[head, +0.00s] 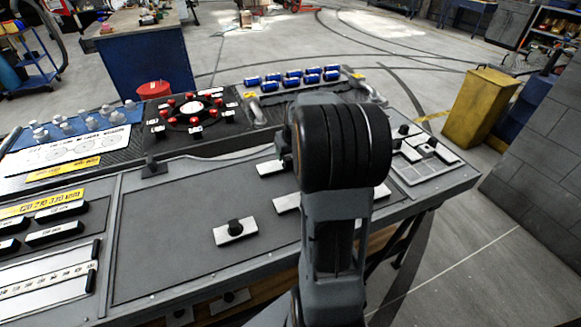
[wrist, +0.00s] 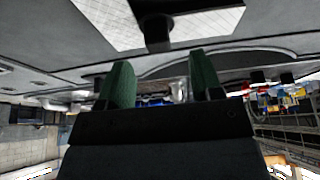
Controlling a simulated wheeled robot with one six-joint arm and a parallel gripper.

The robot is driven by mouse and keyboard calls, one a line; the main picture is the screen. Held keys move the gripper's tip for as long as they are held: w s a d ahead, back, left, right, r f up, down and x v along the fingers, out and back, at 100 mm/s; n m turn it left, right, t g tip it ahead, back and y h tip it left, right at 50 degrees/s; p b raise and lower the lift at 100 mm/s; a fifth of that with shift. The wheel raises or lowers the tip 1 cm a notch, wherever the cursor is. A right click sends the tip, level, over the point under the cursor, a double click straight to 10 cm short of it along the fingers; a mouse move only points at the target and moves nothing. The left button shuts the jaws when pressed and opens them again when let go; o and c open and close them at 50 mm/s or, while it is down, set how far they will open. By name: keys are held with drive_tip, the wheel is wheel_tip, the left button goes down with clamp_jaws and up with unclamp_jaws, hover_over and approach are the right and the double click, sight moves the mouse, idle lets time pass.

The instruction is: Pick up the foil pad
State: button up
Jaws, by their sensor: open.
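In the wrist view, a pale silvery pad (wrist: 108,22) with a fine crossed pattern and a black knob (wrist: 155,30) shows at the top edge, cut off by the frame. It looks like the foil pad. My gripper (wrist: 160,78) has its two green fingers apart, with nothing between them; the pad lies beyond the fingertips. In the head view, several pale plates lie on the dark bench panel: one with a black knob (head: 236,231) is in full view, others are partly behind my arm. I cannot tell which is the foil pad. My arm hides the gripper there.
A tray of small pieces (head: 425,165) is at the right. Bare panel (head: 170,220) lies left of the knobbed plate.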

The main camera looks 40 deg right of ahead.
sight(288, 158)
drive_tip(key=shift+x, duration=2.15)
drive_tip(key=shift+d, duration=0.1)
drive_tip(key=shift+c, duration=0.3)
drive_tip(key=c, duration=0.9)
drive_tip(key=shift+c, duration=0.4)
drive_tip(key=shift+r, duration=0.2)
